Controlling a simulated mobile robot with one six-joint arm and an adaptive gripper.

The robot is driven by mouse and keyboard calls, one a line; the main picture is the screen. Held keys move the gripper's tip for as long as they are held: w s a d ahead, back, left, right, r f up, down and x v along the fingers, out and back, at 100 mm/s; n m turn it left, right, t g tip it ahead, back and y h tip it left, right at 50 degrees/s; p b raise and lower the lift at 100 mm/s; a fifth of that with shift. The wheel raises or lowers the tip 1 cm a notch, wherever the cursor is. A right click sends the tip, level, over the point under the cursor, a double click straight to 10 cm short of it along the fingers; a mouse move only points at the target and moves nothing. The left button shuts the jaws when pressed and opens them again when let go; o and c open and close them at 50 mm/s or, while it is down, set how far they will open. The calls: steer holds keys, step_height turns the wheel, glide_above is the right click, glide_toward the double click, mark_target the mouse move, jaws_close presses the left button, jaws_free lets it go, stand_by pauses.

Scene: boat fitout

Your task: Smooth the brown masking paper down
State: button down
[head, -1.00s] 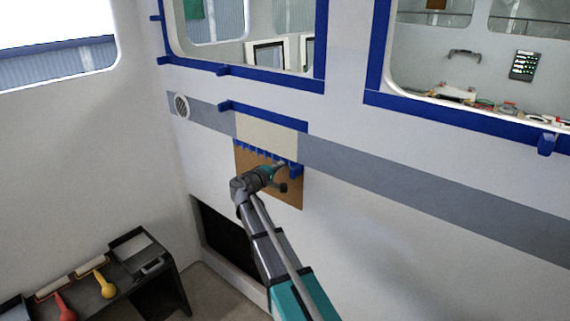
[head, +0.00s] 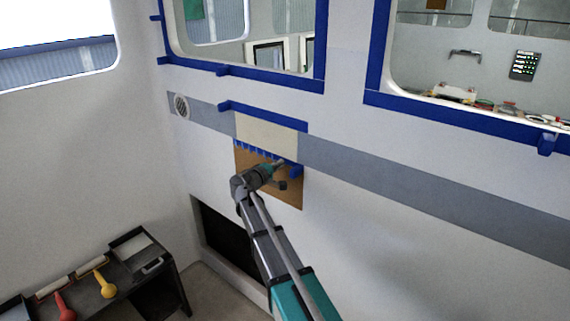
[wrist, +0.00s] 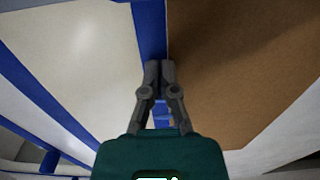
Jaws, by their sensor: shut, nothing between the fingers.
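The brown masking paper (head: 292,198) hangs on the wall below a cream panel (head: 265,132). Blue tape pieces (head: 257,151) run along its top edge. In the wrist view the brown paper (wrist: 235,65) fills the right side, the cream panel (wrist: 85,60) the left, with a blue tape strip (wrist: 151,25) between. My gripper (head: 283,162) is in front of the paper's upper right part. In the wrist view my gripper (wrist: 160,68) is shut and empty, its fingertips over the tape beside the paper's edge. I cannot tell whether they touch. My arm hides part of the paper.
Blue tape frames the windows (head: 250,78) above. A dark opening (head: 224,238) is in the wall below. A black bench (head: 125,275) with rollers stands at lower left.

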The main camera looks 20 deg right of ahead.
mark_target(267, 155)
steer(key=shift+w+a, duration=0.75)
steer(key=shift+w, duration=0.35)
steer(key=shift+w+a, duration=0.4)
steer(key=shift+w, duration=0.2)
steer(key=shift+s, duration=0.1)
steer(key=shift+s+a, duration=0.1)
steer(key=shift+w+a, duration=0.5)
steer(key=shift+w, duration=0.3)
steer(key=shift+w+a, duration=0.45)
steer(key=shift+w, duration=0.3)
